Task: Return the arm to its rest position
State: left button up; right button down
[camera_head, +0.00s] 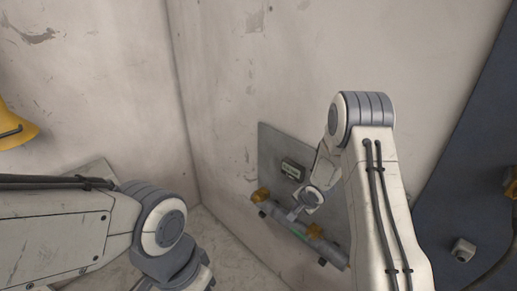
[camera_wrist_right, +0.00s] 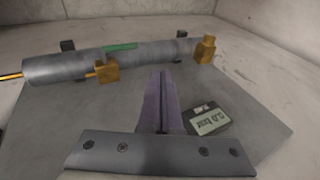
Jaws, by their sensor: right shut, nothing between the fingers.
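My right arm (camera_head: 372,190) reaches up from the lower right of the head view and bends down at its elbow towards a grey wall panel (camera_head: 275,144). My right gripper (camera_wrist_right: 160,102) shows in the wrist view, shut and empty, its fingers together. It stands in front of the panel (camera_wrist_right: 60,140), between a grey cylinder (camera_wrist_right: 150,58) with brass fittings and a small gauge (camera_wrist_right: 209,119) reading "0.0 bar". I cannot tell whether it touches either. My left arm (camera_head: 60,235) enters the head view from the left; its gripper is outside the picture.
The gauge (camera_head: 293,169) and the cylinder (camera_head: 333,253) also show on the panel in the head view. A yellow object (camera_head: 14,128) is at the left edge. A dark blue panel (camera_head: 462,170) with a small box (camera_head: 463,250) stands at the right.

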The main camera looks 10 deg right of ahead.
jog(key=s+a+r+n+g+h+b, duration=0.1)
jog(key=s+a+r+n+b, duration=0.2)
jog(key=s+a+r+n, duration=0.25)
jog(key=s+a+r+n+g+b, duration=0.1)
jog(key=s+a+r+n+b, duration=0.25)
jog(key=s+a, duration=0.4)
jog(key=s+a+r+n+g+b, duration=0.1)
jog(key=s+a+n, duration=0.1)
jog(key=s, duration=0.5)
jog(key=s+a+n+g+b, duration=0.1)
jog(key=s+n, duration=0.3)
jog(key=s, duration=0.4)
jog(key=s+a+r+n+g+y+b, duration=0.1)
jog(key=s+a+n+b, duration=0.1)
jog(key=s+a+n, duration=0.2)
jog(key=s, duration=0.3)
jog(key=shift+s+r+g, duration=0.2)
jog(key=shift+r+g, duration=0.1)
jog(key=shift+g, duration=0.1)
